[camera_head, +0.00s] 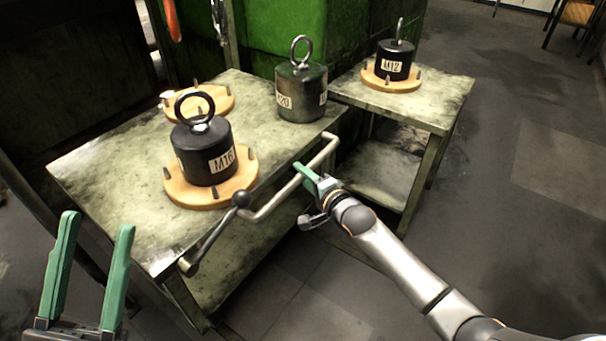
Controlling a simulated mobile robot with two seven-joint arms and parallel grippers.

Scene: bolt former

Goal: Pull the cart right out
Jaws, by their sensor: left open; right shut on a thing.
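The cart (100,190) is a worn metal table with a grey bent handle bar (275,205) along its front edge. My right gripper (305,175), with green fingers, is shut on the handle bar near its middle right. The fingertips are partly hidden by the bar and wrist. My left gripper (95,240) is open and empty at the lower left, in front of the cart's left corner and apart from it.
On the cart stand an M16 weight (203,150) on a wooden disc, another wooden disc (218,100) and an M20 weight (302,92). A second table (440,105) with an M12 weight (394,60) stands close right. A green machine (270,40) is behind. Floor in front is clear.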

